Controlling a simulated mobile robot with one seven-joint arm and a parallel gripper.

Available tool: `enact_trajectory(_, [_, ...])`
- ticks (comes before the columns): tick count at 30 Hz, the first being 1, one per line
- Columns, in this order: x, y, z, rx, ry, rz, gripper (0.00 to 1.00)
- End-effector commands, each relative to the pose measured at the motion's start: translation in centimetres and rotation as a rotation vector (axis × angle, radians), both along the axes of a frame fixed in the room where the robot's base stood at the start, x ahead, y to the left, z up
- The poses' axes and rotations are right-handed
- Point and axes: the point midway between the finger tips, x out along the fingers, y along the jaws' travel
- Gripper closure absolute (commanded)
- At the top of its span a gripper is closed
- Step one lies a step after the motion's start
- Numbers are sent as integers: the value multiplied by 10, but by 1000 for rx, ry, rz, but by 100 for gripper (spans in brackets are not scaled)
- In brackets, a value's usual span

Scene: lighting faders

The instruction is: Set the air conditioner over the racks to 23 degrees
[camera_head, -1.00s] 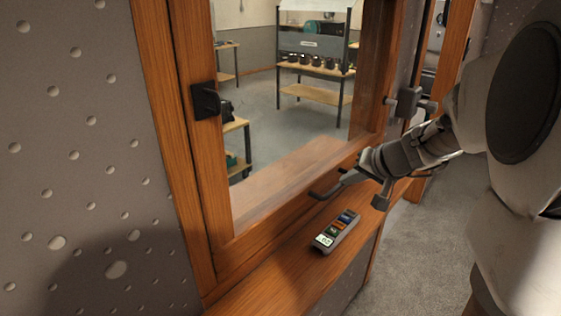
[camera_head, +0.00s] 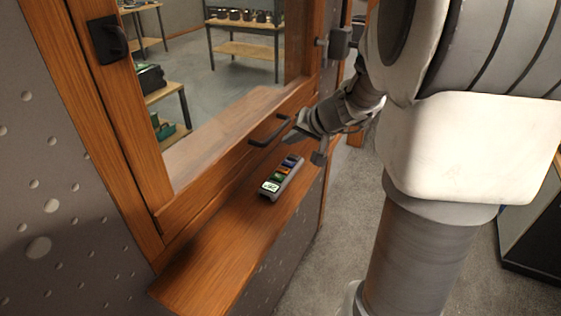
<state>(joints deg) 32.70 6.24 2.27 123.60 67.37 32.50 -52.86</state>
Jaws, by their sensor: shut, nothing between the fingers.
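A small grey remote (camera_head: 281,178) lies on the wooden ledge (camera_head: 228,236) below the window. It has a lit, pale display at its near end and blue, green and orange buttons along its top. The display's figures are too small to read surely. My gripper (camera_head: 297,140) is shut and empty, just beyond the remote's far end and beside the dark window handle. It appears apart from the remote. The air conditioner is not in view.
The wooden window frame (camera_head: 120,130) has a dark handle (camera_head: 269,131) low on it and a black latch (camera_head: 109,39) at left. Tables stand beyond the glass. The ledge's near part is bare. Carpeted floor (camera_head: 333,214) lies right of it.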

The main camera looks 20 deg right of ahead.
Motion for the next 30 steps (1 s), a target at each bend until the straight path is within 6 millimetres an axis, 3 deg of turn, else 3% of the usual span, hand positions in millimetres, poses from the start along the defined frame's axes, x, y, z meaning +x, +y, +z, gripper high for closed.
enact_trajectory(3, [0, 0, -23, 0, 0, 0, 100])
enact_trajectory(9, [0, 0, -37, -1, -1, 0, 100])
enact_trajectory(30, [0, 0, -41, -1, 0, 1, 100])
